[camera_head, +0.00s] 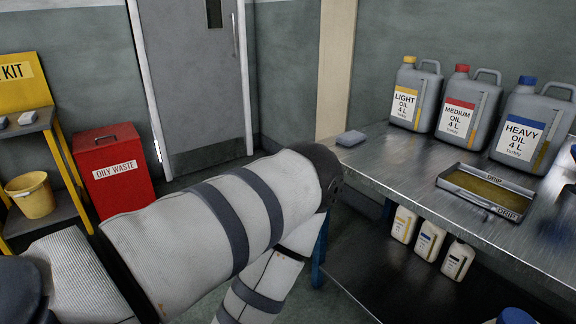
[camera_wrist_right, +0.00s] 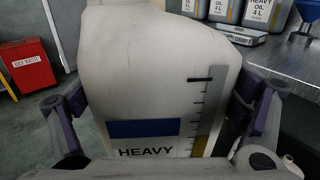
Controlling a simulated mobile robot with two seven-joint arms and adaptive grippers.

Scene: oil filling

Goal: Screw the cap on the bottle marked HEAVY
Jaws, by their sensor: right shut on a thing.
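A white bottle marked HEAVY (camera_wrist_right: 140,85) fills the middle of the right wrist view, with a blue band on its label and a level scale at its right side. My right gripper (camera_wrist_right: 158,108) is shut on it, one purple-padded finger against each side. The bottle's mouth lies outside this view, so I cannot see whether a cap is on it. No loose cap can be made out for certain. My left gripper is not in view.
A metal bench (camera_head: 385,160) stands at right with LIGHT (camera_head: 415,92), MEDIUM (camera_head: 468,105) and HEAVY oil cans (camera_head: 533,125) and a drip tray (camera_head: 515,200). Small bottles (camera_head: 430,241) stand beneath. A blue round thing (camera_head: 515,316) shows at the bottom. A red waste bin (camera_head: 108,170) stands left.

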